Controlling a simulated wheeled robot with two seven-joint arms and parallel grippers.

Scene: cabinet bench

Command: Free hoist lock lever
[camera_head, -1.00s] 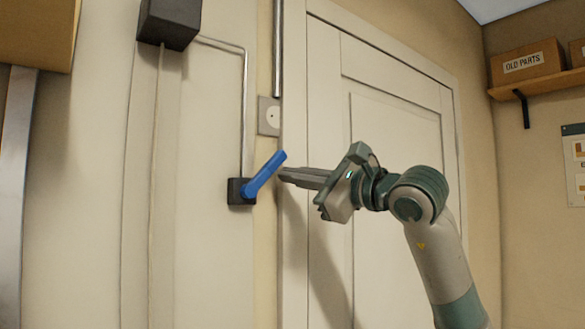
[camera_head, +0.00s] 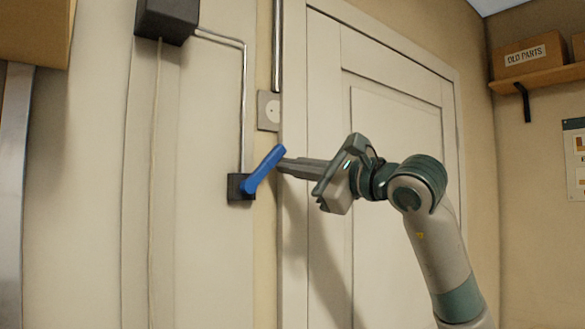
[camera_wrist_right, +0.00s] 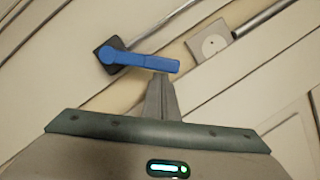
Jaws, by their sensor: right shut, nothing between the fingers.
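The blue lock lever (camera_head: 263,170) sits on a small black block on the wall in the head view. It tilts up and to the right from its pivot. It also shows in the right wrist view (camera_wrist_right: 135,60), its free end just beyond the fingertips. My right gripper (camera_head: 281,165) is shut and empty, with its fingertips at the right side of the lever's free end. In the right wrist view the fingertips (camera_wrist_right: 160,78) meet the lever's edge near its end; I cannot tell whether they touch. My left gripper is not in view.
A metal conduit (camera_head: 243,100) runs from a dark box (camera_head: 168,18) down to the lever's black block (camera_head: 235,188). A wall socket (camera_head: 268,111) is above the lever. A white door (camera_head: 395,130) stands behind my right arm. A shelf with boxes (camera_head: 530,55) is at the right.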

